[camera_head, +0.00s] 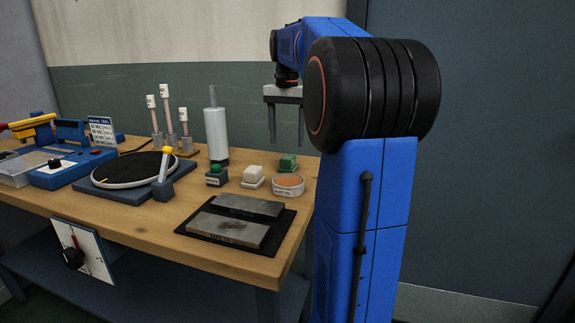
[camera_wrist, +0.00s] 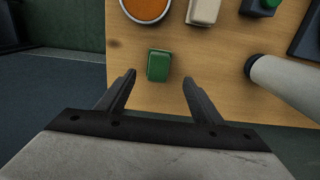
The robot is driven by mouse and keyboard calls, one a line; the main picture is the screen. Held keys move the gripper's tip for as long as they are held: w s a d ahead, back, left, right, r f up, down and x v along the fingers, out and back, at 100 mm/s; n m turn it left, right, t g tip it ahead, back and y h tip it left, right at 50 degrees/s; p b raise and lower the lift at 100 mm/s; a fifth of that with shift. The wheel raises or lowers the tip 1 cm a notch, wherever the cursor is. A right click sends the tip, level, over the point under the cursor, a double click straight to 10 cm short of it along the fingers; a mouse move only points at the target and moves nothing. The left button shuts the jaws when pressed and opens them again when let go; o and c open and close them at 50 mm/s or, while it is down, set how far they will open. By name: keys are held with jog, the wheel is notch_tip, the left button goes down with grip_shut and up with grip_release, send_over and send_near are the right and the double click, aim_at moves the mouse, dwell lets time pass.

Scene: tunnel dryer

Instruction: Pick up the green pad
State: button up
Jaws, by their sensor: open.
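The green pad (camera_head: 287,162) is a small block near the back right corner of the wooden table, behind the round orange dish. In the wrist view the green pad (camera_wrist: 158,66) lies flat on the wood, just beyond my fingertips and left of the middle between them. My gripper (camera_head: 287,143) is open and empty, pointing down above the back right part of the table. In the wrist view my gripper (camera_wrist: 158,77) has its two fingers spread wide, with nothing between them. The gap in height between fingertips and pad is hard to tell.
The orange dish (camera_head: 288,185) and a cream block (camera_head: 253,177) stand close to the pad. A dark block with a green knob (camera_head: 216,175) and a tall white cylinder (camera_head: 216,135) stand to the left. Grey stones on a black mat (camera_head: 240,226) lie in front. The table edge (camera_wrist: 108,75) is close to the pad.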

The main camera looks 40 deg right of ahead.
aim_at(288, 156)
jog(key=shift+s+f, duration=0.2)
jog(key=shift+f, duration=3.7)
jog(key=c, duration=1.2)
